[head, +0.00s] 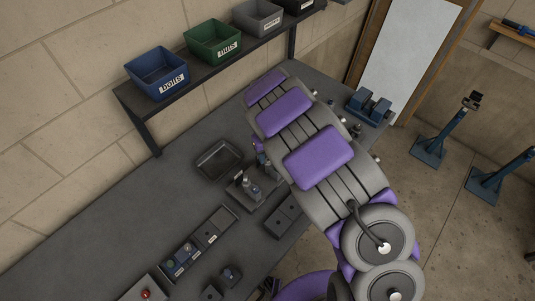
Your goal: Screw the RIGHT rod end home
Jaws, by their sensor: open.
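I cannot make out the right rod end for certain. A small grey fixture (247,190) with short upright metal parts stands on the bench, left of my arm, and its details are too small to tell. My grey and purple arm reaches across the bench and covers much of its middle. A small purple and dark part shows at the arm's left edge, just above the fixture. My gripper's fingers do not show; the arm seems to hide them.
The dark bench (110,230) carries a shallow black tray (219,161), a compartment tray (197,242), a red-button box (147,294) and a blue block (369,107). Blue (157,73), green (212,42) and grey (258,18) bins stand on a shelf. Blue stands (431,150) are on the floor.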

